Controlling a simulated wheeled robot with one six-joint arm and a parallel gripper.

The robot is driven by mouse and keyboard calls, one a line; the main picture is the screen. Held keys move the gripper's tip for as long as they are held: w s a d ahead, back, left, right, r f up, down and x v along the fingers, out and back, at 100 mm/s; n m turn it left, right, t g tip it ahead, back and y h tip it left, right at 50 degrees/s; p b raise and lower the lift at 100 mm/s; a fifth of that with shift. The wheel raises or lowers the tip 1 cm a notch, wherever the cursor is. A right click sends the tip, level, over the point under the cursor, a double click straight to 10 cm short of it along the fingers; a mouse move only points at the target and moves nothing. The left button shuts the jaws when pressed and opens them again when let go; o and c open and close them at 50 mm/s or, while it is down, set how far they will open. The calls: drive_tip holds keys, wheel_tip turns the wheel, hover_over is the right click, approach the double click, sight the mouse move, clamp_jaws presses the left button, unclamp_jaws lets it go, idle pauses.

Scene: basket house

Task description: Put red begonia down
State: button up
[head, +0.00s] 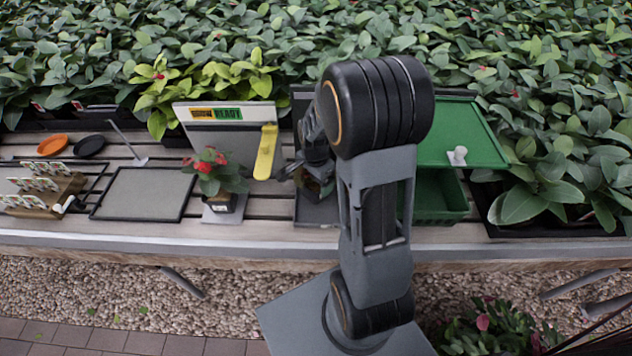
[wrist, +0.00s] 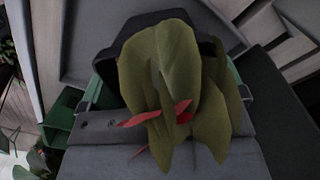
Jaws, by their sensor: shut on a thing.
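My gripper (head: 304,170) is shut on a dark potted plant (head: 318,186), largely hidden behind my arm in the head view. In the wrist view the held plant (wrist: 165,75) has olive-green leaves and a few red parts, and its dark pot (wrist: 112,62) shows behind them. The held pot is over or on a dark grey tray (head: 312,212); I cannot tell whether it touches. Another potted plant with red flowers (head: 208,172) stands upright on a grey pad (head: 222,216) to the left, apart from my gripper.
A board marked READY (head: 225,128) and a yellow paddle (head: 265,152) stand left of my gripper. Further left are an empty grey tray (head: 143,193) and a wooden rack with labels (head: 40,190). A green crate (head: 440,196) is at right. Dense foliage fills the back.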

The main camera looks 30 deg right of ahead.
drive_tip(key=shift+d+f, duration=0.1)
drive_tip(key=shift+f, duration=0.5)
drive_tip(key=shift+f, duration=0.1)
drive_tip(key=o, duration=0.8)
wheel_tip(320, 180, up, 12)
drive_tip(key=p, duration=0.1)
drive_tip(key=s+a+r+n+t, duration=0.3)
drive_tip(key=s+a+n, duration=0.6)
drive_tip(key=n, duration=0.6)
wheel_tip(320, 180, up, 2)
drive_tip(key=shift+s+r, duration=0.25)
drive_tip(key=shift+s, duration=0.65)
